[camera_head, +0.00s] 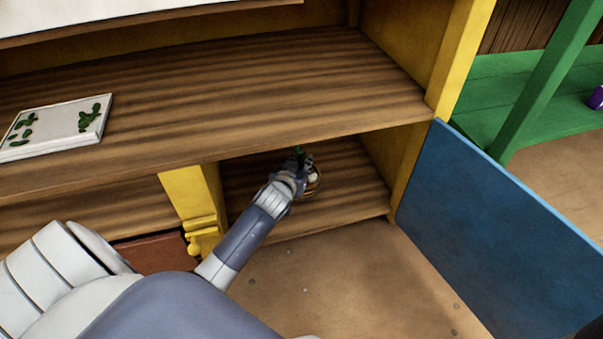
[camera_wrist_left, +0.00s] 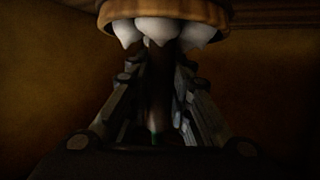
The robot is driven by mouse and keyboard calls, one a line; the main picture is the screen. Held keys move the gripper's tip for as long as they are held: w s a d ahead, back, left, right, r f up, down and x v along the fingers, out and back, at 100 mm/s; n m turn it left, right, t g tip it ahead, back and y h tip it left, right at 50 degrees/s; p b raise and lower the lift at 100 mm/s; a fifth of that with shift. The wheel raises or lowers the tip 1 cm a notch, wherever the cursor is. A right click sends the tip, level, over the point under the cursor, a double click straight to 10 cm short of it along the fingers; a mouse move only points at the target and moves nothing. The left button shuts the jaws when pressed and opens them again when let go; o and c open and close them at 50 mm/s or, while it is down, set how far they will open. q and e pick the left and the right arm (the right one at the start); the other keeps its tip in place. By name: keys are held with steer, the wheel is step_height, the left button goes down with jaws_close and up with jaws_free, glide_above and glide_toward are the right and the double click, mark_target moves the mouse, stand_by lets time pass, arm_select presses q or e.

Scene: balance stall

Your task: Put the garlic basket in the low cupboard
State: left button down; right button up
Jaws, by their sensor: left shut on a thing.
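The garlic basket (camera_head: 314,186) is inside the low cupboard (camera_head: 345,205), at or just above its wooden floor; I cannot tell if it touches. My left gripper (camera_head: 299,172) reaches in through the open front and hides much of the basket. In the left wrist view the brown basket rim (camera_wrist_left: 218,14) and white garlic bulbs (camera_wrist_left: 158,28) show at the top. The left gripper's fingers (camera_wrist_left: 160,85) are shut on a part of the basket between them, dim in that view. The blue cupboard door (camera_head: 500,230) stands open to the right. My right gripper is not in view.
A yellow post (camera_head: 192,205) bounds the cupboard opening on the left, and a yellow side wall on the right. The wooden shelf (camera_head: 240,95) lies above the arm. A white book (camera_head: 55,127) with green leaves lies on it.

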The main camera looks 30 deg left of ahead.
arm_select(q)
step_height(320, 180, down, 2)
steer(key=shift+f+b, duration=0.15)
steer(key=shift+b, duration=0.6)
steer(key=shift+f, duration=0.1)
steer(key=c, duration=1.5)
jaws_free()
steer(key=shift+o, duration=0.2)
